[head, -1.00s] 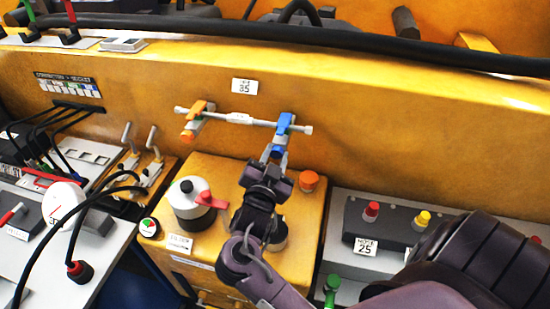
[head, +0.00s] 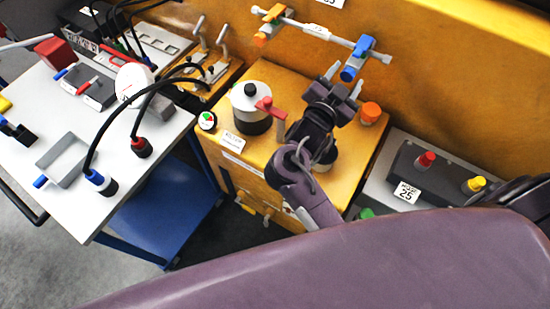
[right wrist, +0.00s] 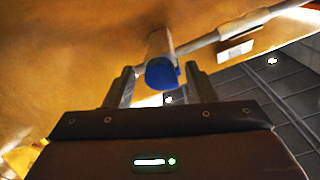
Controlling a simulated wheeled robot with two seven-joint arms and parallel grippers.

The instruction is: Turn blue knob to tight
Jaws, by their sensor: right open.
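The blue knob (head: 348,74) sits on the lower end of a grey and blue clamp (head: 364,46), on the right part of a pale horizontal rod. In the right wrist view the round blue end of the knob (right wrist: 162,74) faces me. My right gripper (head: 344,81) is open just below the clamp. Its two fingers (right wrist: 160,78) stand on either side of the knob, with visible gaps. I cannot tell how far they reach along it. No tight marking is readable. My left gripper is not in view.
An orange clamp (head: 272,16) shares the rod at left. Below stand a white and black pot (head: 251,102) with a red handle (head: 268,107) and an orange cap (head: 371,112). A grey control box (head: 450,172) lies right. A white-topped cart (head: 92,200) stands left.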

